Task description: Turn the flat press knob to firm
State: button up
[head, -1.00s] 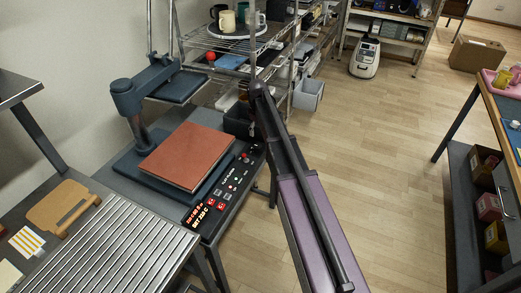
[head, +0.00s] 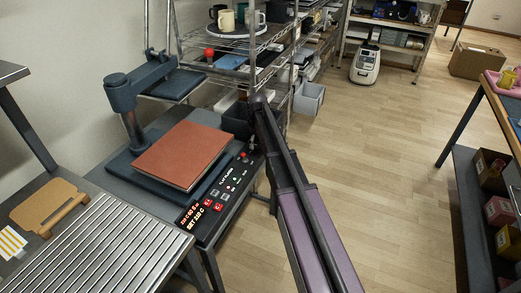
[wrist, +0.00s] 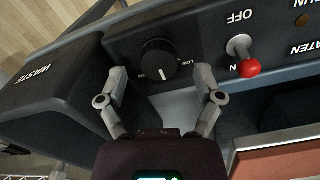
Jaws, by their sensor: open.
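The flat press knob (wrist: 158,59) is round and black in the wrist view, with a white pointer mark facing down in the picture. The word LOW is at its right; a partly hidden label ending in M is at its left. My gripper (wrist: 161,77) is open, with one fingertip on each side of the knob's lower part. I cannot tell whether the fingertips touch it. In the head view the flat press (head: 124,92) stands at the left with its control panel (head: 205,222); my arm hides the panel's far end and my gripper.
A red-tipped toggle switch (wrist: 249,67) sits right of the knob, close to the right finger. A dark bin marked WASTE (wrist: 45,80) is at the left. In the head view, a reddish pad (head: 182,155) lies on the press and a wire shelf (head: 225,45) stands behind.

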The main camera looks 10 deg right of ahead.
jog(key=shift+f+b, duration=0.6)
jog(key=shift+f, duration=0.25)
